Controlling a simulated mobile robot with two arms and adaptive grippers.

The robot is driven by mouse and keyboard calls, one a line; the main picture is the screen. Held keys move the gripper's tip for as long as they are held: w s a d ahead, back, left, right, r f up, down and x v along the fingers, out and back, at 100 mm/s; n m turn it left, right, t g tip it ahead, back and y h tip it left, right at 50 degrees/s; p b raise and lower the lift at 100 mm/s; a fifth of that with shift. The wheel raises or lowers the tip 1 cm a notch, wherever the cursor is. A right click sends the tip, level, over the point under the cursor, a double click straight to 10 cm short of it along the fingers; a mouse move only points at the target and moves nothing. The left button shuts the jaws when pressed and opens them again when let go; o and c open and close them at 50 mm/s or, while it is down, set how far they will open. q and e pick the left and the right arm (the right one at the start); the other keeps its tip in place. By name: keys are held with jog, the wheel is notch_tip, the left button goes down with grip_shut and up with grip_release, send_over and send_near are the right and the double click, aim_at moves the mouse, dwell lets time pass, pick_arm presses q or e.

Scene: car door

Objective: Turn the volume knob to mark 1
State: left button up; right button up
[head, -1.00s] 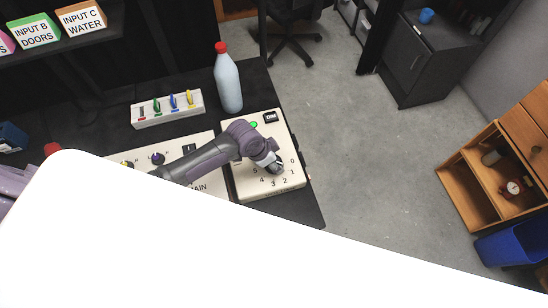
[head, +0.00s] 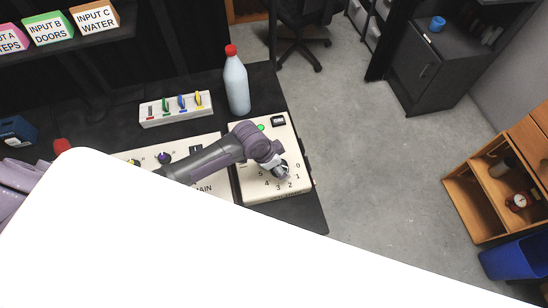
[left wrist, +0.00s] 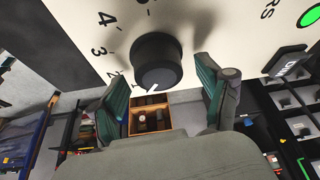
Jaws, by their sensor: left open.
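The volume knob (left wrist: 157,62) is a black round knob on a cream panel (left wrist: 80,12) with printed numbers, seen close in the left wrist view. A pale pointer mark on its face points toward the picture's bottom, near the low numbers; the exact number is hard to read. My left gripper (left wrist: 163,98) is open, with a green-padded finger on either side below the knob and a gap between them and it. In the head view my left gripper (head: 281,169) is over the panel's dial and hides most of the knob. My right gripper is not seen.
A green light (head: 261,127) and a dark switch (head: 278,120) are on the same panel. A white bottle with a red cap (head: 237,85) stands behind it. A box with coloured levers (head: 176,108) is to the left. A large white shape hides the lower head view.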

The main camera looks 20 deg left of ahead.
pick_arm(q)
jog(key=v, duration=1.1)
